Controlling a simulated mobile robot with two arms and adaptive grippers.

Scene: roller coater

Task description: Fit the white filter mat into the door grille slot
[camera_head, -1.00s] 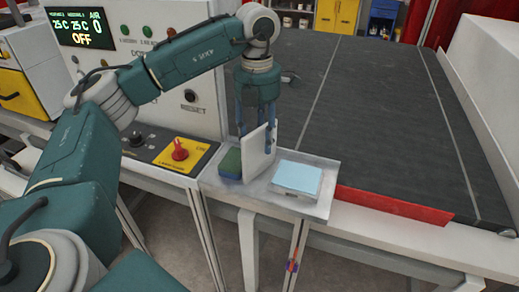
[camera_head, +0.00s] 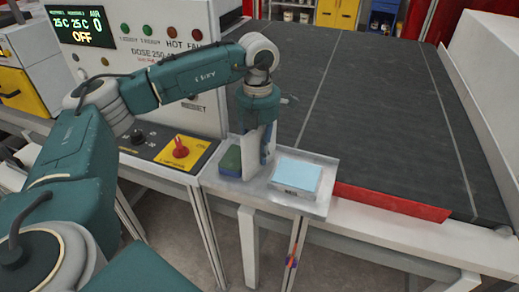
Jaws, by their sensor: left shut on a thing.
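The white filter mat (camera_head: 250,157) stands upright over the metal tray (camera_head: 325,183), seen nearly edge-on. My left gripper (camera_head: 264,155) is shut on it from above, with the blue fingers partly hidden behind the mat. The mat's lower edge is close to the tray floor; I cannot tell whether it touches. A white block with a light blue top (camera_head: 298,173) lies to the right in the same tray. I cannot make out the door grille slot. My right gripper is not in view.
A control panel (camera_head: 150,50) with a lit display rises behind my left arm. A red rotary switch (camera_head: 181,148) on a yellow plate sits left of the tray. A wide dark conveyor belt (camera_head: 375,110) and a red bar (camera_head: 390,201) lie to the right.

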